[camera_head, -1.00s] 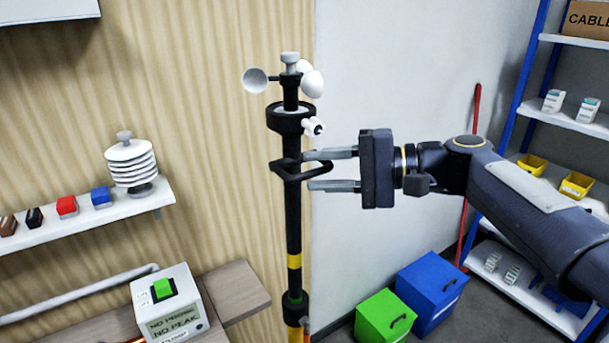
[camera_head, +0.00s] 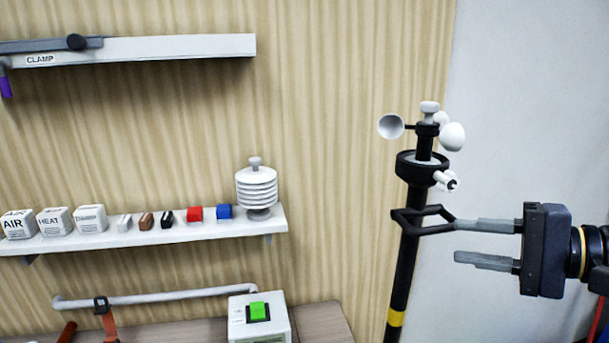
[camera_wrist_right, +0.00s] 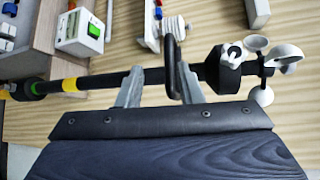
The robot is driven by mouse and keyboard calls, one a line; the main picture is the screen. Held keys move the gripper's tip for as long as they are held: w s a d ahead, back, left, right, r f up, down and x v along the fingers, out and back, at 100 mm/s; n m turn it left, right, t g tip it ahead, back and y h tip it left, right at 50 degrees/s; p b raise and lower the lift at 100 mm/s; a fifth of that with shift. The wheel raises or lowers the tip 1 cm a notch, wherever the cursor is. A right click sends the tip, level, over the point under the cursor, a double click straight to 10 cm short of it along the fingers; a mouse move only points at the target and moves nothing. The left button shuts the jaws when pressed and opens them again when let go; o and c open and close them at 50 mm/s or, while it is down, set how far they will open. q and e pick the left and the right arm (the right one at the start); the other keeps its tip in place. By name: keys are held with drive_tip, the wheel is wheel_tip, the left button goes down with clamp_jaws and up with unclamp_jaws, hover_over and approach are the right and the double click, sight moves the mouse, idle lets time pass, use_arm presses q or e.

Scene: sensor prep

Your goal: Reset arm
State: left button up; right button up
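My right gripper (camera_head: 456,240) is open, its two grey fingers apart, to the right of a black sensor pole (camera_head: 406,270). The upper finger's tip meets or overlaps the black loop handle (camera_head: 424,217) on the pole; I cannot tell whether it touches. In the right wrist view my right gripper (camera_wrist_right: 158,88) has its fingers apart, with the pole (camera_wrist_right: 150,76) across their tips and the loop handle (camera_wrist_right: 172,60) near the right finger. White anemometer cups (camera_head: 452,136) top the pole. My left gripper is not in view.
A wall shelf (camera_head: 150,236) holds small labelled boxes, coloured blocks and a white louvred sensor (camera_head: 256,188). A higher shelf (camera_head: 180,48) is marked CLAMP. A box with a green button (camera_head: 258,315) stands below. The wall right of the pole is clear.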

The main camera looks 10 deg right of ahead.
drive_tip(key=s+a+f+n+g+h, duration=0.1)
drive_tip(key=s+f, duration=0.3)
drive_tip(key=f, duration=0.4)
drive_tip(key=s+a+f+n+g+h, duration=0.2)
drive_tip(key=s+a+f+n+h, duration=0.2)
drive_tip(key=f, duration=0.5)
drive_tip(key=s+a+f+n+g+h, duration=0.1)
drive_tip(key=s+a+f+n+h, duration=0.2)
drive_tip(key=f, duration=0.6)
drive_tip(key=shift+s, duration=0.75)
drive_tip(key=shift+g, duration=0.3)
